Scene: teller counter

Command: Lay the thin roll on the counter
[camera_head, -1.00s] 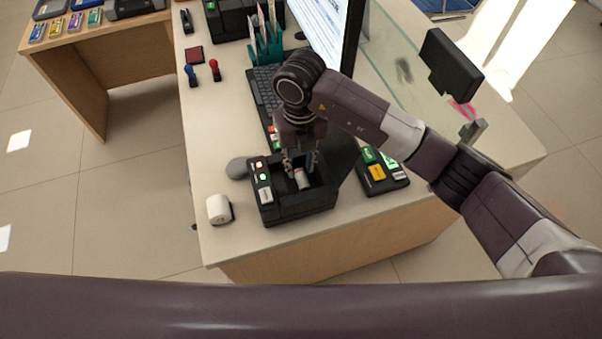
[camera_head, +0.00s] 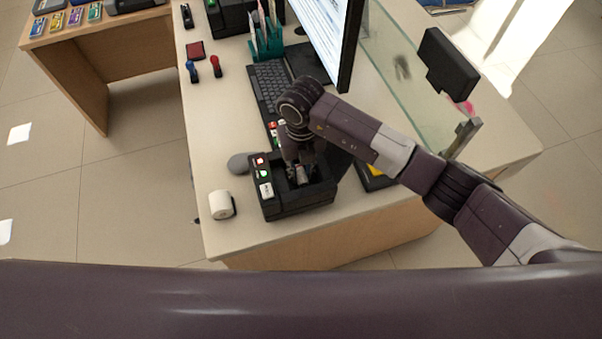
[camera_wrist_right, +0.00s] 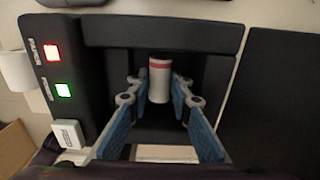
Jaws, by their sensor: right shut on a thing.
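The thin roll (camera_wrist_right: 160,78), white with a red band, is in the open bay of a black printer (camera_head: 296,208). It also shows small in the head view (camera_head: 301,174). My right gripper (camera_wrist_right: 161,88) reaches down into the bay and is shut on the thin roll, one blue-padded finger on each side. It shows in the head view (camera_head: 300,174) too, partly hidden by the printer walls. I cannot tell whether the roll still touches the bay floor. The counter (camera_head: 222,140) has a pale top. My left gripper is not in view.
A thicker white roll (camera_head: 221,205) stands on the counter left of the printer, with a grey mouse (camera_head: 238,163) behind it. A keyboard (camera_head: 268,85), a monitor (camera_head: 345,45) and a glass screen (camera_head: 400,75) are farther back. The counter's left strip is mostly clear.

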